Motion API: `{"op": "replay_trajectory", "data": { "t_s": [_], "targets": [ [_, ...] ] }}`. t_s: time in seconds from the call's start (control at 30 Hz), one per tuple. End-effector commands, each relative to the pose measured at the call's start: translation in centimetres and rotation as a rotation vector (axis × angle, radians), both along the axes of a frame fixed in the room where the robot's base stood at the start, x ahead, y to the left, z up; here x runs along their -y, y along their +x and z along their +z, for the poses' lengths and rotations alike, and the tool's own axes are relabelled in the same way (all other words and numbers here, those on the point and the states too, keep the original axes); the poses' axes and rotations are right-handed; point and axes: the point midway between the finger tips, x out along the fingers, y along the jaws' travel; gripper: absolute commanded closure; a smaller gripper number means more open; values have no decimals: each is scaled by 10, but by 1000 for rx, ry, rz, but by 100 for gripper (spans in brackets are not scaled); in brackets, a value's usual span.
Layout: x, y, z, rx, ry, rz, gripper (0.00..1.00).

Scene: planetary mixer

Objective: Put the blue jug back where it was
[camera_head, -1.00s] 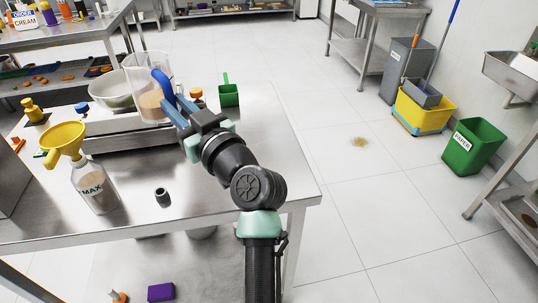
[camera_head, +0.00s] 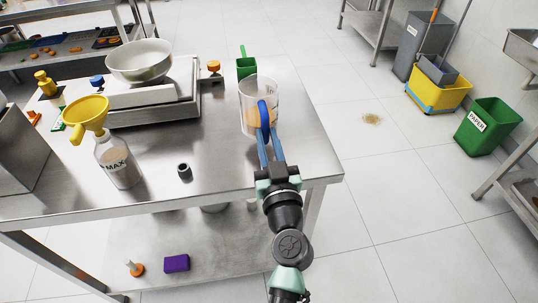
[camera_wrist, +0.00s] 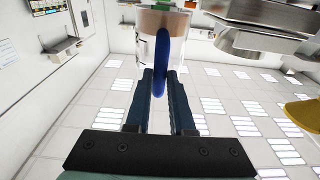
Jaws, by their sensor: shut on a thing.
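The blue jug is a clear jug (camera_head: 255,105) with a blue handle and brownish contents in its lower part. It shows upright in the head view, at the right part of the steel table, in front of the green scoop. My gripper (camera_head: 265,135) is shut on its blue handle from the front. Whether the jug's base touches the table or hangs just above it, I cannot tell. In the wrist view the jug (camera_wrist: 163,48) is beyond my fingers (camera_wrist: 160,88), with the blue handle between them.
A green scoop (camera_head: 246,66) stands behind the jug. A bottle (camera_head: 118,160) with a yellow funnel (camera_head: 88,114) and a small black cylinder (camera_head: 184,171) stand at front left.

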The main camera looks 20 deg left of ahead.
Motion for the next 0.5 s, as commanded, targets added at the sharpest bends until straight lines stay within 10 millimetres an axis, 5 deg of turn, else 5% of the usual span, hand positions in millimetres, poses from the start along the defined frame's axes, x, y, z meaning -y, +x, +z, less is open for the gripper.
{"op": "replay_trajectory", "data": {
  "t_s": [0.33,0.5],
  "targets": [
    [0,0,-43,1,3,1,100],
    [0,0,-49,4,3,0,100]
  ]
}}
